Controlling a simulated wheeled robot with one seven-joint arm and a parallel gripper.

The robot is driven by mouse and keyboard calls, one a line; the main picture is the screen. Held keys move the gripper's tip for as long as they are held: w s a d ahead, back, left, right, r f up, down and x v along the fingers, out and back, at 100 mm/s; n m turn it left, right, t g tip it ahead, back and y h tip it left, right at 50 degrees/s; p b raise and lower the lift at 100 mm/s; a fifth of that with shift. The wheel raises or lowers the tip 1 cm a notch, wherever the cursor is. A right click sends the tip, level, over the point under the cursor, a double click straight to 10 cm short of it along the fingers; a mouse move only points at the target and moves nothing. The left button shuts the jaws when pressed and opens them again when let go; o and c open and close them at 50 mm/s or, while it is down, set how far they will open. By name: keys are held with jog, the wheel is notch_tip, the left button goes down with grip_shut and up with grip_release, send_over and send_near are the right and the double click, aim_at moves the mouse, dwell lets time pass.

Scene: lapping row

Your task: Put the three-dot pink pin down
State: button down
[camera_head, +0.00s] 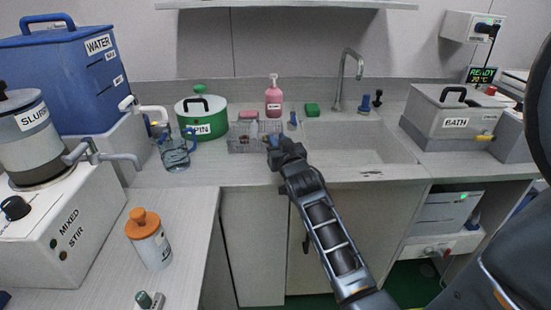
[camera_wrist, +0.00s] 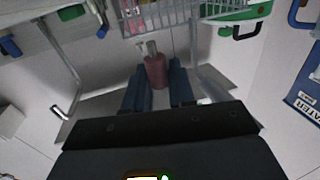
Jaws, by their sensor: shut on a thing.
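My gripper (camera_head: 273,141) is over the counter's front part, at the right end of the wire basket (camera_head: 240,146). In the wrist view its two dark blue fingers (camera_wrist: 160,88) stand either side of a dull pink cylinder with a grey top, which I take to be the pink pin (camera_wrist: 155,72). The gripper is shut on it. The pin's dots do not show, and in the head view the pin cannot be made out behind the gripper. The basket also shows at the top of the wrist view (camera_wrist: 180,14), with small things in it.
The sink (camera_head: 355,145) with its tap (camera_head: 349,75) lies right of my gripper. A glass jug (camera_head: 175,152) and a green-and-white pot (camera_head: 201,117) stand left of the basket. A pink pump bottle (camera_head: 273,98) and a green block (camera_head: 312,109) stand behind.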

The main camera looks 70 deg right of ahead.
jog(key=shift+w+a+f, duration=0.2)
jog(key=shift+a+f, duration=0.05)
jog(key=shift+f+b, duration=0.65)
jog(key=shift+f, duration=1.3)
jog(key=shift+f, duration=0.15)
jog(key=c, duration=0.9)
grip_release()
jog(key=shift+c, duration=0.2)
jog(key=shift+a, duration=0.1)
jog(key=b+v, duration=0.2)
jog(key=v, duration=1)
jog(key=shift+r+b, duration=0.2)
jog(key=shift+b, duration=0.15)
